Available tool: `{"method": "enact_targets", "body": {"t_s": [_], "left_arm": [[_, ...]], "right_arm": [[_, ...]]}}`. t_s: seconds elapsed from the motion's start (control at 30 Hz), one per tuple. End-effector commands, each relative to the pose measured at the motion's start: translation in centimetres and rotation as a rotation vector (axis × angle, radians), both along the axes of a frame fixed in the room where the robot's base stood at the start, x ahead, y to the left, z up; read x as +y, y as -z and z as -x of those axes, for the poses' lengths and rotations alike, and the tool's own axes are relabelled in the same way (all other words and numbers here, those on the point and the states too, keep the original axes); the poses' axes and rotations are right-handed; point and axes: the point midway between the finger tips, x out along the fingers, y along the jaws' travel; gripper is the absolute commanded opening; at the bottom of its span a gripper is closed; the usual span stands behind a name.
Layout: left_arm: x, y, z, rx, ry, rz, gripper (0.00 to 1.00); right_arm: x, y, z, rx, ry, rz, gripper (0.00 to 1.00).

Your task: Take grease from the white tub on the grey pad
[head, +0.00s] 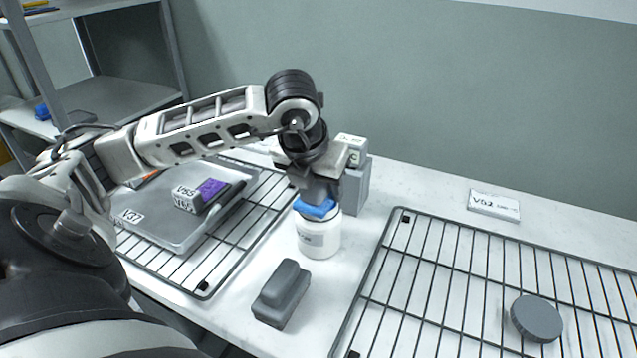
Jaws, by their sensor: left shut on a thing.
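The white tub (319,240) stands on the white table between the two wire racks, with a small label on its front. My left gripper (318,182) reaches down over it from above, shut on a grey pad whose blue lower part (316,208) shows at the tub's mouth. The fingers hide much of the pad, and the inside of the tub is hidden. I cannot tell whether the pad touches grease. My right gripper is not in view.
A grey block with a raised grip (282,293) lies in front of the tub. A grey box (355,187) stands behind it. The left rack holds a metal tray (150,232); the right rack (440,290) holds a dark round disc (537,318). A label (493,204) lies behind.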

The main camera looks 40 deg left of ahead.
Motion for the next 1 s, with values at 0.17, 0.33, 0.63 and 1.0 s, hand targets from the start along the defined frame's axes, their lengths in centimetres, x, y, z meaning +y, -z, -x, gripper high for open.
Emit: {"method": "enact_targets", "body": {"t_s": [0.17,0.33,0.63,1.0], "left_arm": [[-0.1,0.2,0.2,0.013,0.002,0.002,0.34],[-0.1,-1.1,0.1,0.009,0.002,0.003,0.34],[-0.1,-3.7,0.1,0.004,0.001,0.002,0.34],[0.0,-6.7,0.0,0.002,0.001,0.001,0.34]], "right_arm": [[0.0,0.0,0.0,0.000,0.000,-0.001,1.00],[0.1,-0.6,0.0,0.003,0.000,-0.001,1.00],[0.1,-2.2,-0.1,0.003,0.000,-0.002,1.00],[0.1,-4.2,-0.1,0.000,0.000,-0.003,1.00]]}}
